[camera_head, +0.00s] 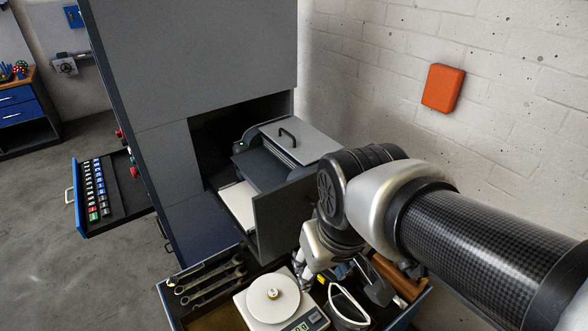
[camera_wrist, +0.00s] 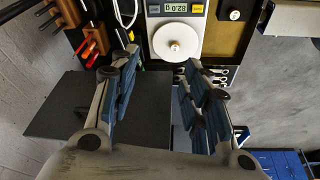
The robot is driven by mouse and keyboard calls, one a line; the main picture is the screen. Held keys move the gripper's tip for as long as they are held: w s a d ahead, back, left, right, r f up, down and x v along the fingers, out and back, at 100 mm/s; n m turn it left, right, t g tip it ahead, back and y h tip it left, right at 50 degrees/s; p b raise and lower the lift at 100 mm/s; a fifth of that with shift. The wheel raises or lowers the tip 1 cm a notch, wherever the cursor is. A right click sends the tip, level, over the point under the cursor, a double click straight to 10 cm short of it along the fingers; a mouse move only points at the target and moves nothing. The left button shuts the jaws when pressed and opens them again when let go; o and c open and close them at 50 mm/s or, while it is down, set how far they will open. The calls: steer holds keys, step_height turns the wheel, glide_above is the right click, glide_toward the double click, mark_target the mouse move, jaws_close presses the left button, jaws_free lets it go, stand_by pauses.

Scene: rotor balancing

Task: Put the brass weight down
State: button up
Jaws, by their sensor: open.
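A small weight-like piece (camera_head: 273,293) stands at the middle of the round white pan of the scale (camera_head: 245,309). The scale's lit display (camera_wrist: 168,9) shows digits too small to read surely. My gripper (camera_wrist: 161,58) is open, with nothing between its fingers. Its fingertips are either side of the pan's near edge in the wrist view, apart from the piece. In the head view my gripper (camera_head: 304,272) is just right of the scale and partly hidden by the wrist.
The scale sits in an open drawer with wrenches (camera_head: 207,283) at left and a white-rimmed item (camera_head: 347,305) at right. Orange-handled tools (camera_wrist: 96,37) lie beside it. A cabinet (camera_head: 200,70) with a machine (camera_head: 285,150) inside stands behind. A side drawer (camera_head: 112,200) is open.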

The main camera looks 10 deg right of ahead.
steer(key=s+d+r+m+t, duration=0.1)
steer(key=s+d, duration=0.1)
steer(key=s, duration=0.5)
steer(key=shift+s, duration=0.15)
step_height(320, 180, down, 13)
steer(key=b, duration=1.3)
steer(key=shift+r, duration=0.15)
steer(key=shift+c, duration=0.3)
stand_by(1.0)
